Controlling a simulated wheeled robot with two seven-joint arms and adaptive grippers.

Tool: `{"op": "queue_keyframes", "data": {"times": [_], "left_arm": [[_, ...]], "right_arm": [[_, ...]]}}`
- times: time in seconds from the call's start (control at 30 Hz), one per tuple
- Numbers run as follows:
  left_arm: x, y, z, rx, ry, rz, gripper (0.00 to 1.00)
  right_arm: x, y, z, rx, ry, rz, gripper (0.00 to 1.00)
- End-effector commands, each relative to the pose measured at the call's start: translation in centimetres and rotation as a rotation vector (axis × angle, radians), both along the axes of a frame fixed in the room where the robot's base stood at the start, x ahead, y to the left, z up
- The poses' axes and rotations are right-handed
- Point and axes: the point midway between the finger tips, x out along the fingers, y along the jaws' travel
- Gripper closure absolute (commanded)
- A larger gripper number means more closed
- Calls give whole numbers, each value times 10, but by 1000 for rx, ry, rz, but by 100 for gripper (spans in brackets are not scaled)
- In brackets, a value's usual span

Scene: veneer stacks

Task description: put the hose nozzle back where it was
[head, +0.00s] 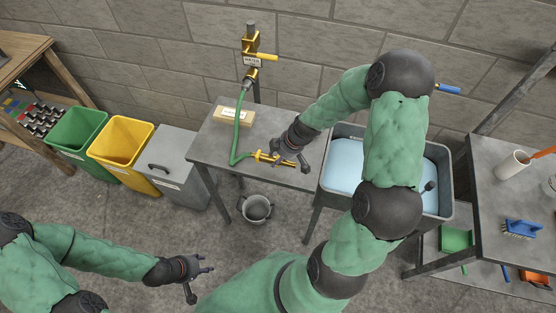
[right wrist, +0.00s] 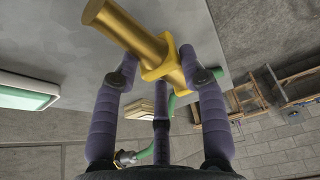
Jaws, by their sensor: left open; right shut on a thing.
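The hose nozzle (head: 261,157) is brass and yellow, with the green hose (head: 237,140) joined at its left end. My right gripper (head: 285,157) is shut on it at the front part of the grey table (head: 207,142). In the right wrist view the nozzle (right wrist: 150,50) lies across between the purple fingers of my right gripper (right wrist: 160,78). I cannot tell whether it touches the table top. The hose runs up to the brass water tap (head: 252,62) on its post. My left gripper (head: 199,281) is open and empty, low at the left, away from the table.
A labelled wooden block (head: 233,117) lies on the table beside the hose. A grey basin (head: 330,180) with blue water stands right of it, partly behind my right arm. A metal bucket (head: 257,209) stands on the floor. Green (head: 76,136), yellow (head: 121,150) and grey (head: 171,170) bins stand left.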

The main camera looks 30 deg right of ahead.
Motion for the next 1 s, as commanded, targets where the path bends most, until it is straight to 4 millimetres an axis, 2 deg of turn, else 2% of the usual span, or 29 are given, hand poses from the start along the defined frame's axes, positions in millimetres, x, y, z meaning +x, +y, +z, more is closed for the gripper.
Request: {"op": "queue_keyframes", "data": {"times": [0.03,0.13,0.57,0.6,0.67,1.0], "left_arm": [[0,0,-4,0,0,0,57],[0,0,-7,0,0,0,57],[0,0,-10,0,0,0,57],[0,0,-10,0,0,0,57],[0,0,-10,0,0,0,57],[0,0,-9,0,0,0,57]], "right_arm": [[-1,1,-10,2,3,-1,100],[-1,0,-18,0,2,-1,100],[-1,0,-22,0,0,1,100],[-1,1,-21,0,1,0,52],[-1,1,-21,0,1,0,35],[-1,1,-20,1,2,1,34]]}}
